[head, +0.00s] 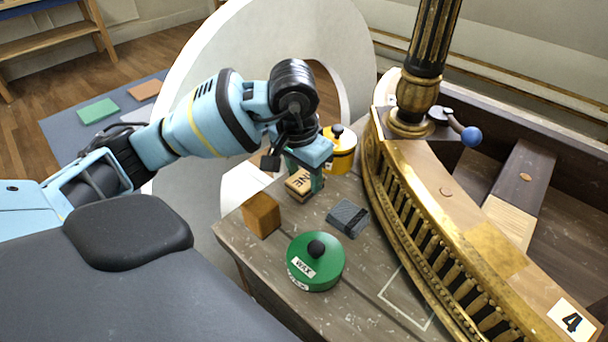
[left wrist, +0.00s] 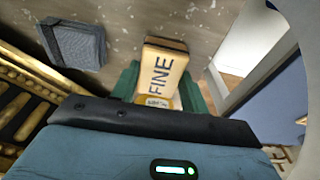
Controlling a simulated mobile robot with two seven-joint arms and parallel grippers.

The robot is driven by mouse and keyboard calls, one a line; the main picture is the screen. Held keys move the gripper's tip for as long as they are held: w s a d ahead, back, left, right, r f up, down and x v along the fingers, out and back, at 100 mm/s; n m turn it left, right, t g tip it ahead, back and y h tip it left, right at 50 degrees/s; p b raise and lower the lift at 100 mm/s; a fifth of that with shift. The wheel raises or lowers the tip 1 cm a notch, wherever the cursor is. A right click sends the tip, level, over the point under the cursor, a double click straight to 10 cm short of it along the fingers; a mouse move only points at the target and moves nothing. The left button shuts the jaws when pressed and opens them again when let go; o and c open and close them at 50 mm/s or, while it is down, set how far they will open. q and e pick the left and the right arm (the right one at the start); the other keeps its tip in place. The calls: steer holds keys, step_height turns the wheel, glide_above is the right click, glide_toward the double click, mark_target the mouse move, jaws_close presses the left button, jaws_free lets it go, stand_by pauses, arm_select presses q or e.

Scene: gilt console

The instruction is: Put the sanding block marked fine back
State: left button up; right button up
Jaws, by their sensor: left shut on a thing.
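The sanding block marked FINE (head: 299,184) is tan with a dark layer and black letters. In the head view it is at the far part of the grey-brown worktop, between the fingers of my left gripper (head: 306,180). In the left wrist view the FINE block (left wrist: 162,72) sits between the green fingers (left wrist: 160,95), which are shut on it. I cannot tell whether its underside touches the worktop. A pale rectangular outline (head: 408,300) is marked on the worktop's near right part and is empty. My right gripper is not in view.
On the worktop (head: 350,270) stand a brown wooden block (head: 261,215), a grey block (head: 348,218), a green WAX tin (head: 315,262) and a yellow tin (head: 341,150). A gilt railing (head: 440,235) borders it on the right. The grey block also shows in the wrist view (left wrist: 75,45).

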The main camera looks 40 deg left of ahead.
mark_target(299, 183)
arm_select(q)
steer(key=shift+f, duration=0.35)
steer(key=shift+f, duration=0.2)
steer(key=o, duration=1)
steer(key=shift+c, duration=0.2)
step_height(299, 183, up, 12)
steer(key=s, duration=0.1)
steer(key=shift+s+r+p, duration=0.15)
steer(key=shift+s+p, duration=0.1)
steer(key=shift+p, duration=0.15)
